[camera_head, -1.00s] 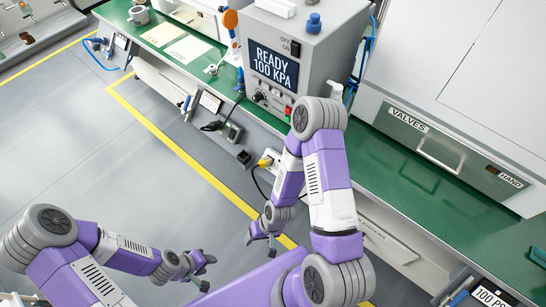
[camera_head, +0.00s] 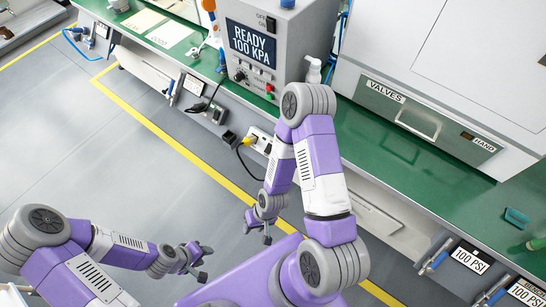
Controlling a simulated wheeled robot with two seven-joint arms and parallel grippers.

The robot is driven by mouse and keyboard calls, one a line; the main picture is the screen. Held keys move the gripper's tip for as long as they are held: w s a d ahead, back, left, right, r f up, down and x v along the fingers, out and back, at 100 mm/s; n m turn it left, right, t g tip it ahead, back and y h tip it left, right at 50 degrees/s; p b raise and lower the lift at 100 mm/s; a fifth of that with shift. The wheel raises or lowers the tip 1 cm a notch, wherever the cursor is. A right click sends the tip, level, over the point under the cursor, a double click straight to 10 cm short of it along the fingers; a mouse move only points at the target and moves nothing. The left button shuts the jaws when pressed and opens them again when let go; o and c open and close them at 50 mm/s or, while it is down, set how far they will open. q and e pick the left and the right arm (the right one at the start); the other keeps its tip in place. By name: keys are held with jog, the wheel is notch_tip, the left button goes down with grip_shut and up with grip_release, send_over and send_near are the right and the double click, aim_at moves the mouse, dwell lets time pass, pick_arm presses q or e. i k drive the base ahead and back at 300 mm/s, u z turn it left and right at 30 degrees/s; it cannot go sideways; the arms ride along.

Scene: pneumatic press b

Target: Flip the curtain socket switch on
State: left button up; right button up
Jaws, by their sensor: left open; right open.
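A white wall socket (camera_head: 261,138) with a yellow plug and black cable is on the front of the green workbench, left of my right arm. A grey box with a dark face (camera_head: 218,114) and a small black box (camera_head: 228,138) are fixed to the bench front further left. I cannot tell which is the curtain socket, and no switch position is readable. My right gripper (camera_head: 260,232) is open and empty, below the white socket in the picture. My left gripper (camera_head: 200,263) is open and empty over the floor, further from the bench.
The grey press (camera_head: 285,65) reads READY 100 KPA and stands on the green bench (camera_head: 400,165). A VALVES drawer cabinet (camera_head: 430,125) stands to its right. Blue-handled valves with 100 PSI labels (camera_head: 470,262) are at lower right. The grey floor (camera_head: 100,140) at left is clear.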

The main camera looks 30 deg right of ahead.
aim_at(268, 149)
jog(key=k, duration=0.3)
jog(key=z, duration=1.2)
jog(key=i, duration=0.65)
jog(key=u, duration=0.45)
jog(key=k, duration=0.5)
jog(key=u, duration=1.1)
jog(key=i, duration=0.55)
jog(key=z, duration=0.85)
